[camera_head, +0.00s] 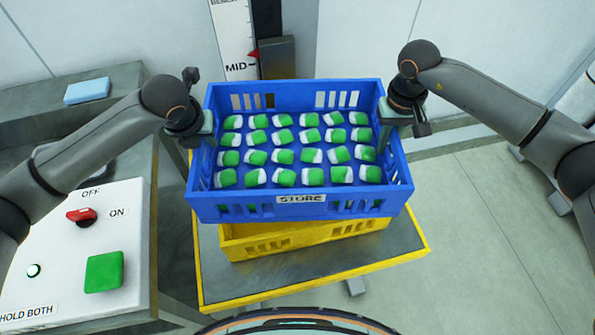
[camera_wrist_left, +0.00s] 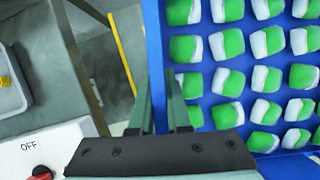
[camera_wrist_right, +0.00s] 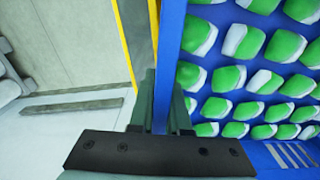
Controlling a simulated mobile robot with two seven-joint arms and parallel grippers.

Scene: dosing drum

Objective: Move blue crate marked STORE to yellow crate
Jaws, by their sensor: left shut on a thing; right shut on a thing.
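The blue crate (camera_head: 300,207) with the STORE label on its front holds rows of green and white pieces. It is in the middle of the head view, above the yellow crate (camera_head: 310,238), and hides most of it. Whether the two crates touch is hard to tell. My left gripper (camera_head: 207,125) is shut on the blue crate's left wall, which also shows in the left wrist view (camera_wrist_left: 157,60). My right gripper (camera_head: 388,115) is shut on its right wall, seen between the fingers in the right wrist view (camera_wrist_right: 166,70).
The yellow crate stands on a yellow-edged grey table (camera_head: 400,262). On the left is a white control box (camera_head: 130,215) with a red switch and a green button. A blue block (camera_head: 87,91) lies on the bench behind it. A MID-marked scale (camera_head: 235,45) stands behind.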

